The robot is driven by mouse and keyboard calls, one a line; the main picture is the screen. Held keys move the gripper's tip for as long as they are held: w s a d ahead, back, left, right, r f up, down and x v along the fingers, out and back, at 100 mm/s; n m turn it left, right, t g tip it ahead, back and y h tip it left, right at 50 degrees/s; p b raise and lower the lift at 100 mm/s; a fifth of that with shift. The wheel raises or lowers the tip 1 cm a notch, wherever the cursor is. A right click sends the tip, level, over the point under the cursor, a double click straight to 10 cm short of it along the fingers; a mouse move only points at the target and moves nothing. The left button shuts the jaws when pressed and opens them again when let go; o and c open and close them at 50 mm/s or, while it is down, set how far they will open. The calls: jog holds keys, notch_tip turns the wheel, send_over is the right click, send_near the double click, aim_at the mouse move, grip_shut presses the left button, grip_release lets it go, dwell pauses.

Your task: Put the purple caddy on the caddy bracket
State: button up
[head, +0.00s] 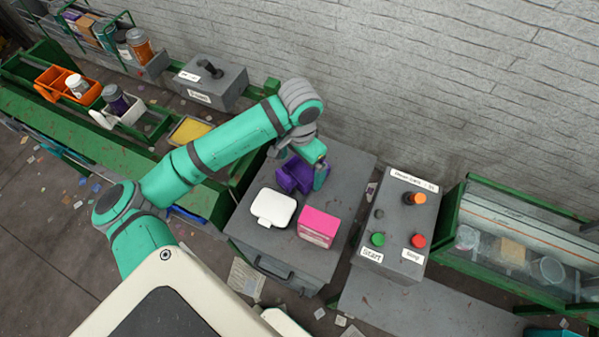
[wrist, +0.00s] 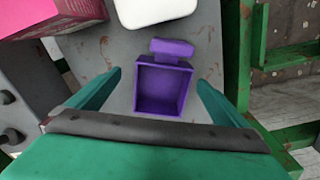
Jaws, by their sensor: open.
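The purple caddy (head: 292,177) is an open box on the grey cabinet top, near the back. In the wrist view the caddy (wrist: 163,88) shows its open top and a rounded handle on its far side. My gripper (head: 309,168) is over the caddy, pointing down. In the wrist view my gripper (wrist: 158,78) has its two teal fingers spread on either side of the caddy, with gaps to both walls. An orange caddy (head: 55,83) and a white caddy (head: 124,110) sit along the green belt frame at left. I cannot clearly make out an empty caddy bracket.
A white rounded item (head: 273,208) and a pink box (head: 318,226) share the grey cabinet (head: 345,165) with the caddy. A button console (head: 398,225) stands to the right. A grey lever box (head: 209,82) and a yellow tray (head: 189,131) are at left.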

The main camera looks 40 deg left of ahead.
aim_at(299, 173)
jog(key=shift+w+a+f, duration=0.1)
jog(key=shift+a+f, duration=0.1)
jog(key=shift+f, duration=0.95)
jog(key=shift+a+f, duration=0.15)
jog(key=shift+f, duration=1)
jog(key=c, duration=1.2)
jog(key=shift+c, duration=0.2)
